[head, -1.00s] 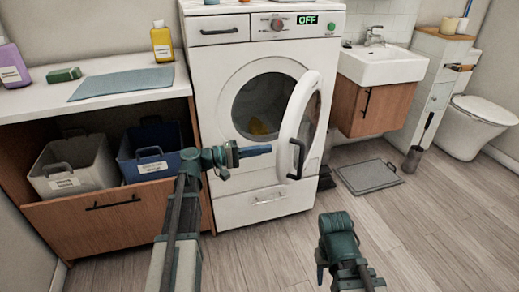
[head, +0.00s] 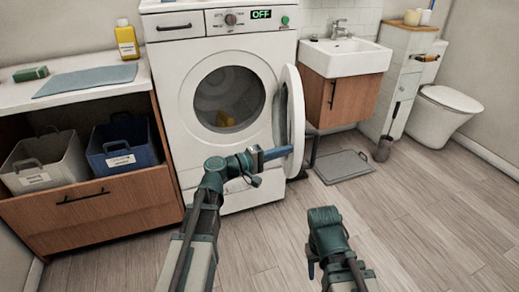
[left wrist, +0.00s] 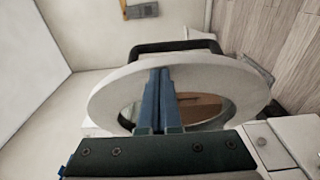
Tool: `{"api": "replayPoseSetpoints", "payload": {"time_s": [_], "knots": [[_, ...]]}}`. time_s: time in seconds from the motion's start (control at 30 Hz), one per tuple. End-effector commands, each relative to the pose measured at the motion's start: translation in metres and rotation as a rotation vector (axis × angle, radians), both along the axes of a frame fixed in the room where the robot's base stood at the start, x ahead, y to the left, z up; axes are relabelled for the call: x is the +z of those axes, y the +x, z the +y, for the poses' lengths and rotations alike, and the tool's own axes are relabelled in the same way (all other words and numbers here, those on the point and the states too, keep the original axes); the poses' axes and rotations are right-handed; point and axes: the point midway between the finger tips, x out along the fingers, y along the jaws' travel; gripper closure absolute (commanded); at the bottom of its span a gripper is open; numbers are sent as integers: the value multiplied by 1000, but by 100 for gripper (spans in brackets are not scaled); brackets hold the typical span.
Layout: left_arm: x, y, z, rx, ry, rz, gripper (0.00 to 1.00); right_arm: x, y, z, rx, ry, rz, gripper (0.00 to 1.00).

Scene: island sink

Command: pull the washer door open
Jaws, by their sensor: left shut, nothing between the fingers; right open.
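The washer (head: 160,100) stands at the centre of the head view. Its round white door (head: 294,105) is swung out wide to the right, seen nearly edge-on, and the drum opening (head: 229,98) is uncovered. My left gripper (head: 284,153) is shut and empty, its tips at the door's lower inner side; contact is unclear. In the left wrist view its blue fingers (left wrist: 160,90) overlap the door ring (left wrist: 105,98), with the black handle (left wrist: 150,47) beyond. My right gripper (head: 326,228) is low and right of centre, apart from the door; its fingers are hard to make out.
A counter (head: 75,88) with bins (head: 122,148) below stands left of the washer. A sink (head: 345,57) over a wooden cabinet (head: 343,98) is to the right. A grey mat (head: 342,167) lies on the floor. The floor at right front is clear.

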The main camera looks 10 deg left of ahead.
Motion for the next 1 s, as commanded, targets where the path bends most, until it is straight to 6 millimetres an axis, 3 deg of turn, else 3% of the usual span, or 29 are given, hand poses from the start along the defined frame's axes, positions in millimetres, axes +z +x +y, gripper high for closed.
{"api": "replayPoseSetpoints", "payload": {"time_s": [0.03, 0.2, 0.43, 0.7, 1.0], "knots": [[0, 4, -23, -8, 0, 0, 100, 0, 0, 0, 0, 0, 0, 50], [0, 25, -82, -7, 0, 0, 100, 0, 0, 0, 0, 0, 0, 50], [0, 54, -139, -4, 0, 0, 100, 0, 0, 0, 0, 0, 0, 50], [0, 75, -172, -1, 0, 0, 100, 0, 0, 0, 0, 0, 0, 50], [0, 81, -181, 0, 0, 0, 100, 0, 0, 0, 0, 0, 0, 50]]}}
